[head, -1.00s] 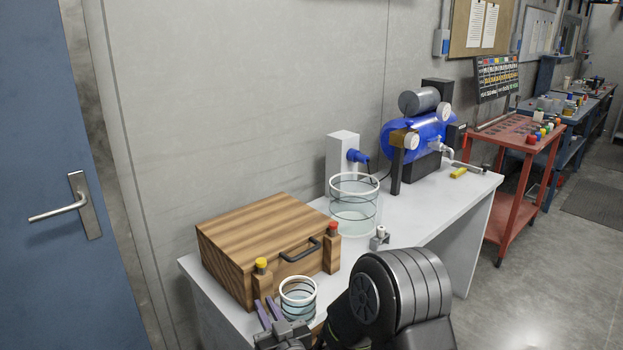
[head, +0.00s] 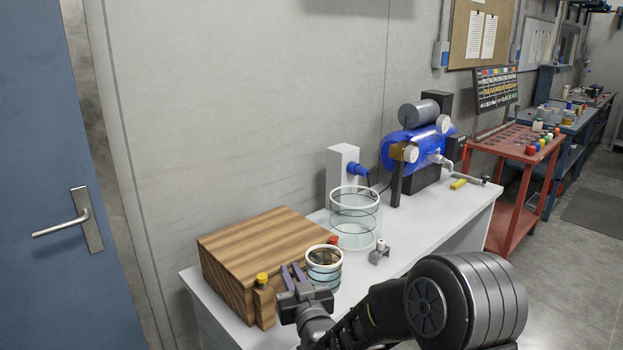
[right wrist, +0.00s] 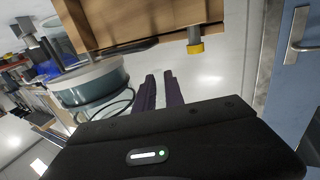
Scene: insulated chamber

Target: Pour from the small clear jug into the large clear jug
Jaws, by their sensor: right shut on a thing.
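The small clear jug (head: 324,279), with a white rim and dark rings, is held up in front of the wooden box and looks about upright. My right gripper (head: 291,274) is at its left side, its purple fingers shut on it; the exact grip point is hard to see. In the right wrist view the small jug (right wrist: 88,88) is left of the fingers (right wrist: 160,90). The large clear jug (head: 354,222), with a white rim, stands upright on the white table, behind and right of the small jug, apart from it. My left gripper is not in view.
The wooden box (head: 250,250) with a yellow-capped post (head: 262,280) stands left and behind my gripper. A blue tank apparatus (head: 405,148) stands farther back.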

